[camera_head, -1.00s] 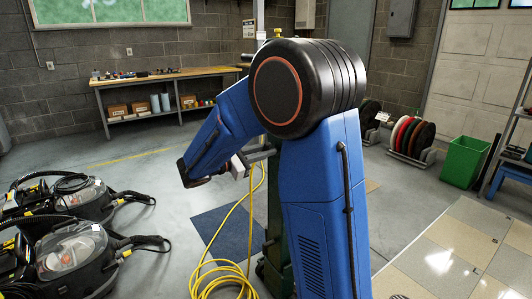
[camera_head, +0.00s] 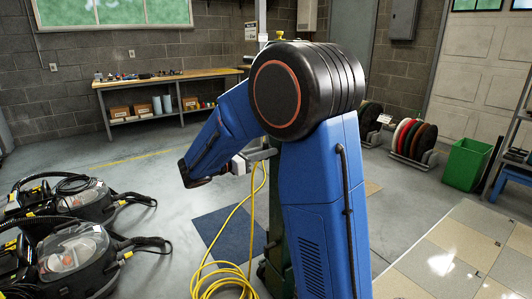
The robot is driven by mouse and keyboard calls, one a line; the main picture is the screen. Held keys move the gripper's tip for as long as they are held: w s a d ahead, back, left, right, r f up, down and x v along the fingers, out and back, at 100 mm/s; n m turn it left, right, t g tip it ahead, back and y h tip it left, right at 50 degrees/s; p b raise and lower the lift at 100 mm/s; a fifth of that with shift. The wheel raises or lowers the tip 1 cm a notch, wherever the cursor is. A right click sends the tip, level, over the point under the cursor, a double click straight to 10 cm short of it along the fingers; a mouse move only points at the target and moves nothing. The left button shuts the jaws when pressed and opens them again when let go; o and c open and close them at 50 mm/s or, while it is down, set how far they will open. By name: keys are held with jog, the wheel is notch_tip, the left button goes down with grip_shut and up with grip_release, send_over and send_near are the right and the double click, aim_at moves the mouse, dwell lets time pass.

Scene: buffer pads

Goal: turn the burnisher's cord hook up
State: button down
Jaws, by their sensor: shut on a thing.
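The burnisher (camera_head: 274,212) stands behind my arm as a dark green upright body, mostly hidden by my blue upper arm. A yellow cord (camera_head: 230,237) hangs from near its upper part and lies in loops on the floor. My gripper (camera_head: 266,154) reaches right from the black wrist to the burnisher's upright. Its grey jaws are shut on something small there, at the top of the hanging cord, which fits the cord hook. The hook itself is too small and covered to make out, so its direction cannot be told.
Two black floor machines (camera_head: 72,258) stand at the left. A workbench (camera_head: 165,79) with boxes runs along the back wall. Pad racks (camera_head: 412,140) and a green bin (camera_head: 466,163) are at the right. The grey floor between bench and burnisher is clear.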

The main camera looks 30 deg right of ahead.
jog(key=shift+f, duration=0.1)
jog(key=c, duration=1.7)
grip_release()
jog(key=a, duration=1.7)
jog(key=shift+s+a, duration=0.2)
jog(key=shift+s, duration=0.1)
